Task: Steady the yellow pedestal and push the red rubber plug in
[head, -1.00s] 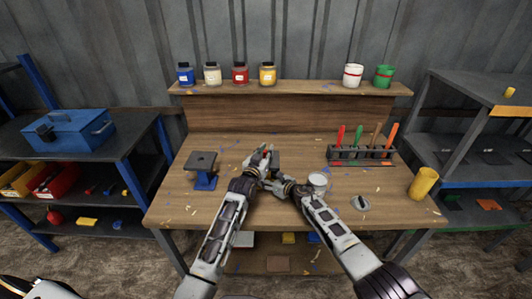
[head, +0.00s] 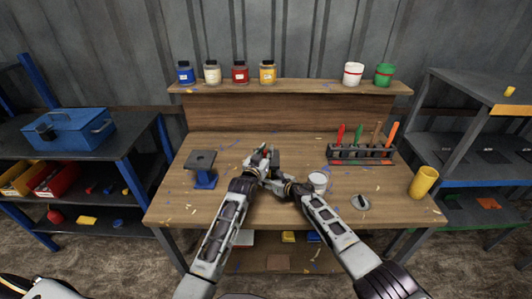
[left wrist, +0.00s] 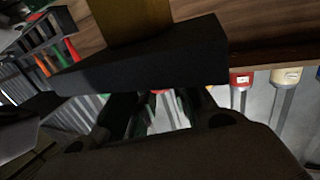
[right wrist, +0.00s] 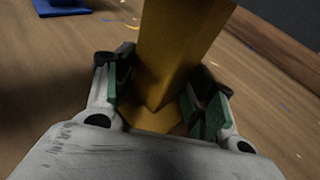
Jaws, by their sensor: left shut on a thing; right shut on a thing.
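The yellow pedestal is mostly hidden behind my arms in the head view. Its yellow column (right wrist: 178,50) shows in the right wrist view, between the padded fingers of my right gripper (right wrist: 160,100), which is shut on it. In the left wrist view the column (left wrist: 135,20) meets a dark block (left wrist: 150,58), which also shows in the head view (head: 276,158). My left gripper (head: 260,153) is beside this block, its fingers (left wrist: 155,110) partly hidden by it. A small red bit, apparently the red rubber plug (head: 263,150), shows at its fingertips. How deep the plug sits is hidden.
A blue pedestal (head: 205,180) with a dark top stands left on the bench. A small pale tin (head: 318,180), a round grey piece (head: 361,202) and a yellow cup (head: 423,182) are right. A tool rack (head: 360,153) stands behind. The bench front is clear beside my arms.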

